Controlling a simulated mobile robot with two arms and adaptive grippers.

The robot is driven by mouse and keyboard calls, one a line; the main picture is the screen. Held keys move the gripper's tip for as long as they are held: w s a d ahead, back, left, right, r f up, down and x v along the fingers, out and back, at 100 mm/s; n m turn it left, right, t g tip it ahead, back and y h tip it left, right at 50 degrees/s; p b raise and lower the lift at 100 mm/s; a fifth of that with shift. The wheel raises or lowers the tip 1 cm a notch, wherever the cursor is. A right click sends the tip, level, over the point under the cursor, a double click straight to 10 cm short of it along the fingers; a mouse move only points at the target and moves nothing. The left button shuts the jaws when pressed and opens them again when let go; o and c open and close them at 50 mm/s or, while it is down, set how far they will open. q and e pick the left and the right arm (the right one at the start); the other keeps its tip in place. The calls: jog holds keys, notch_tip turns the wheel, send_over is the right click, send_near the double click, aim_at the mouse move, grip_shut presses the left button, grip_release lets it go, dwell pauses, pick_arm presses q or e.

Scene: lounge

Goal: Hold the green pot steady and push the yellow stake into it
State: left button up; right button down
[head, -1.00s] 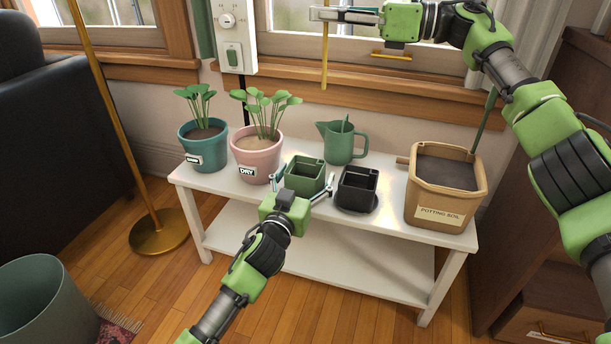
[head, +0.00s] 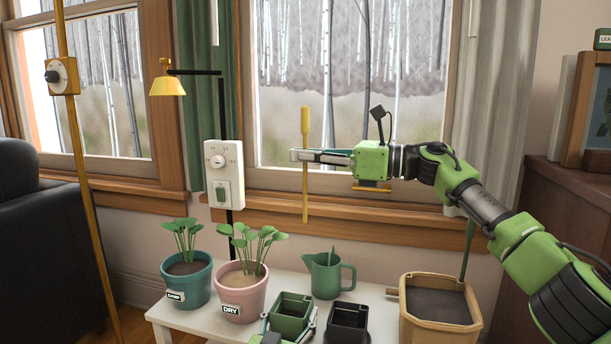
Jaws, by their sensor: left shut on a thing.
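The square green pot (head: 291,312) stands on the white table at the bottom of the head view. My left gripper (head: 289,325) has a finger on either side of it and is shut on it; its lower part is cut off by the picture edge. The yellow stake (head: 305,198), with a thicker yellow handle on top, hangs upright in the air. My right gripper (head: 304,156) is shut on it just below the handle, in front of the window. The stake's lower tip is well above the table and apart from the pot.
A black square pot (head: 347,324) stands close right of the green one. A green jug (head: 327,276) is behind them. A pink planter (head: 241,296) and a teal planter (head: 187,290) stand left. A tan soil bin (head: 440,335) is right. A wall lamp (head: 167,86) hangs upper left.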

aim_at(306, 207)
jog(key=f+m+t, duration=0.1)
jog(key=a+f+m+t+h, duration=0.1)
jog(key=f+t, duration=0.1)
jog(key=f+m+t+h, duration=0.1)
jog(key=shift+w+a+f, duration=0.25)
jog(key=shift+w+f, duration=0.05)
jog(key=f+t, duration=0.1)
jog(key=f, duration=0.1)
jog(key=d+f+m+t+h, duration=0.1)
jog(key=f, duration=0.1)
jog(key=s+f+m+h, duration=0.1)
jog(key=f, duration=0.1)
jog(key=shift+d+f+t, duration=0.3)
jog(key=shift+d+t, duration=0.1)
notch_tip(306, 207, down, 7)
jog(key=h, duration=0.1)
jog(key=shift+s+d+f+m, duration=0.15)
jog(key=shift+d+m, duration=0.1)
jog(key=shift+m, duration=0.05)
notch_tip(306, 207, down, 7)
dwell(3.5)
jog(key=c, duration=2.2)
grip_release()
